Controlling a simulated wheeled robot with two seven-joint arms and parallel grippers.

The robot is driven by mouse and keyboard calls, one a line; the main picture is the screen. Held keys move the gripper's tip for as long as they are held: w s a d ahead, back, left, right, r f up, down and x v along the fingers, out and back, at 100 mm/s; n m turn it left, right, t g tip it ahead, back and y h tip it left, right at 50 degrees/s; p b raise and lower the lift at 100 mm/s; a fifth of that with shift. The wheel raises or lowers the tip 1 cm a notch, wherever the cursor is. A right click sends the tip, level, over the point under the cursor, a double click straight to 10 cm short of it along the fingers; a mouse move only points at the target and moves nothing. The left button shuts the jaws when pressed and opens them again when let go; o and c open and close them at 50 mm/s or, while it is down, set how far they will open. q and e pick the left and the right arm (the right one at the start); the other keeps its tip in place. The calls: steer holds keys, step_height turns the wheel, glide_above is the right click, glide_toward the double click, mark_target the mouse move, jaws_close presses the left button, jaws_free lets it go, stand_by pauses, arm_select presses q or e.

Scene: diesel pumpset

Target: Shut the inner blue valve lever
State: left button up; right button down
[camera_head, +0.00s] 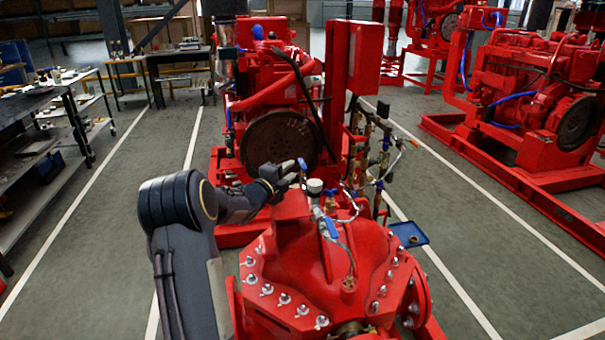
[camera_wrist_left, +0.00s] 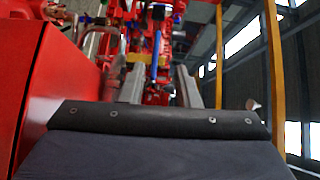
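The frames do not settle which is the inner one. The fingers are apart with nothing clearly held. Contact with the lever cannot be told. My right gripper is not in view.
The red pump casing (camera_head: 290,252) with several bolts lies below my left arm. A red engine with a dark flywheel (camera_head: 278,140) stands behind, and a tall red box (camera_head: 362,58) to its right. Thin hoses and brass fittings (camera_head: 385,150) crowd right of the gripper.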

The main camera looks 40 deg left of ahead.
mark_target(302, 162)
arm_select(q)
steer(key=shift+w+a+f+m, duration=0.2)
steer(key=shift+f+m, duration=0.1)
steer(key=shift+f, duration=0.1)
steer(key=shift+h, duration=0.3)
steer(key=w, duration=0.2)
steer(key=w+p, duration=0.1)
steer(key=w, duration=0.2)
steer(key=w+p, duration=0.1)
steer(key=w, duration=0.1)
steer(key=shift+w+a, duration=0.25)
steer(key=shift+a, duration=0.1)
jaws_close()
